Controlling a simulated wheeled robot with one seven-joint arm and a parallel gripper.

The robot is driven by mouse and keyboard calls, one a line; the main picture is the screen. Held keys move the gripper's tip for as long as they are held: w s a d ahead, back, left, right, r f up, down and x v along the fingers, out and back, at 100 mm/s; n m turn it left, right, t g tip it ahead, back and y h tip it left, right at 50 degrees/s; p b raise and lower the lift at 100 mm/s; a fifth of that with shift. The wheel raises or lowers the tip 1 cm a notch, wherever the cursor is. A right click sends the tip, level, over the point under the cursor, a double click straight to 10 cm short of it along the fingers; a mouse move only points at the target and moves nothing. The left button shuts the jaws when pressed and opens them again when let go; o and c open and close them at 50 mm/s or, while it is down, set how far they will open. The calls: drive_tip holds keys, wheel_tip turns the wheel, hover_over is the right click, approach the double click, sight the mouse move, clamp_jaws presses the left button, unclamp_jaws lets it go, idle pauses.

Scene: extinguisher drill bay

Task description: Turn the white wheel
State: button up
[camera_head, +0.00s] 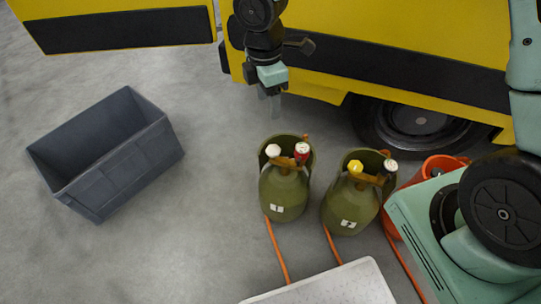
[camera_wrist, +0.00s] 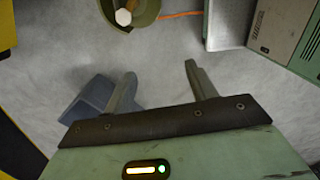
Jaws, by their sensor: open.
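Two olive-green canisters stand on the floor, a left one (camera_head: 285,197) and a right one (camera_head: 347,210). The right one has a yellow wheel (camera_head: 355,166) and a whitish wheel (camera_head: 391,166). My gripper (camera_head: 272,108) hangs above and behind the left canister, apart from it. In the wrist view my gripper (camera_wrist: 160,72) is open and empty, and a white wheel (camera_wrist: 123,17) shows at the top edge, beyond the fingers; its canister is cut off.
A grey crate (camera_head: 125,163) stands on the floor at left. A yellow vehicle (camera_head: 400,35) with a dark wheel (camera_head: 420,125) lies behind. An orange-red container (camera_head: 440,165) is at right. Orange hoses (camera_head: 276,250) run forward. Floor between crate and canisters is clear.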

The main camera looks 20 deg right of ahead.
sight(273, 149)
drive_tip(key=w+d+f+n+b, duration=0.2)
drive_tip(key=w+d+f+n, duration=0.1)
drive_tip(key=w+f, duration=0.4)
drive_tip(key=w+d+f+n+b, duration=0.2)
drive_tip(key=w+f+n, duration=0.15)
drive_tip(key=f, duration=0.65)
drive_tip(key=shift+m, duration=0.45)
drive_tip(key=f, duration=0.5)
drive_tip(key=f+b, duration=0.1)
drive_tip(key=f, duration=0.5)
drive_tip(key=f+b, duration=0.1)
drive_tip(key=f, duration=0.5)
drive_tip(key=shift+w+d, duration=0.15)
drive_tip(key=shift+w, duration=0.2)
drive_tip(key=c, duration=0.7)
